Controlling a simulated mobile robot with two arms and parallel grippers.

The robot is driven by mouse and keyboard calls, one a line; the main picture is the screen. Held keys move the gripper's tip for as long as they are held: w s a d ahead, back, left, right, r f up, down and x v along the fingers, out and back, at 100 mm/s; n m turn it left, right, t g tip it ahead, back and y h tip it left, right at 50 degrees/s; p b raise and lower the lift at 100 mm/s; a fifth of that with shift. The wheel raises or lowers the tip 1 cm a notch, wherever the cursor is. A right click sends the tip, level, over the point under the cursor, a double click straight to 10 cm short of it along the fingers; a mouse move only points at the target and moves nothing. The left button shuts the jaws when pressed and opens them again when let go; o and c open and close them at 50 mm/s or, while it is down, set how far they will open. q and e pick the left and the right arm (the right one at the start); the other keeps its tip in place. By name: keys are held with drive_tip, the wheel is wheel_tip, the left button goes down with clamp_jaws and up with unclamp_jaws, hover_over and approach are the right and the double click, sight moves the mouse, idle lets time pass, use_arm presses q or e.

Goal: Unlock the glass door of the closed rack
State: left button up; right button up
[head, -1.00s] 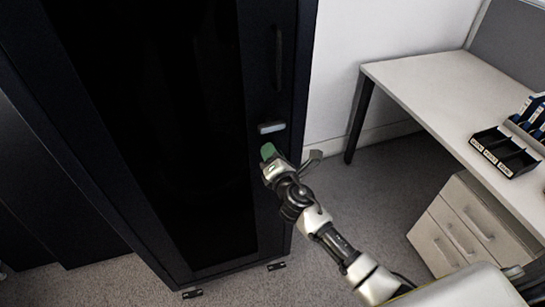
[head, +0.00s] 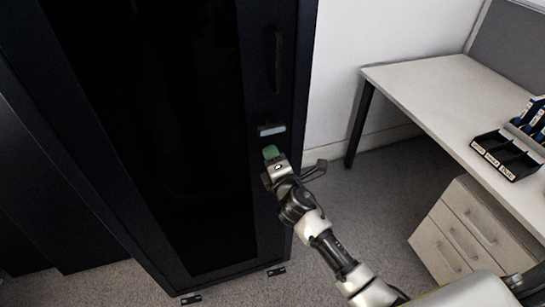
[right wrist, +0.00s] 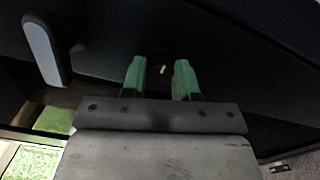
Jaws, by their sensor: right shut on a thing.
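The closed rack (head: 296,150) is tall and black and stands at the left in the head view, with a dark glass door (head: 170,120) that is shut. My right gripper (head: 271,153) is at the door's right frame, just below a light grey plate (head: 271,130). In the right wrist view its green fingers (right wrist: 160,77) stand on either side of a dark round lock (right wrist: 162,62) with a small white mark, and are shut on it. The head view hides the lock behind the fingers. My left gripper is not in view.
A black handle (head: 277,60) runs up the door frame above the plate. A white desk (head: 440,90) stands at the right with a black tray (head: 506,158) on it and a drawer unit (head: 455,225) below. Grey carpet (head: 365,205) is clear between rack and desk.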

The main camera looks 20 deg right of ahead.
drive_tip(key=o, duration=0.9)
drive_tip(key=shift+s, duration=0.15)
drive_tip(key=s+b, duration=0.1)
drive_tip(key=s, duration=0.9)
drive_tip(key=shift+s+d, duration=0.15)
drive_tip(key=shift+s, duration=0.15)
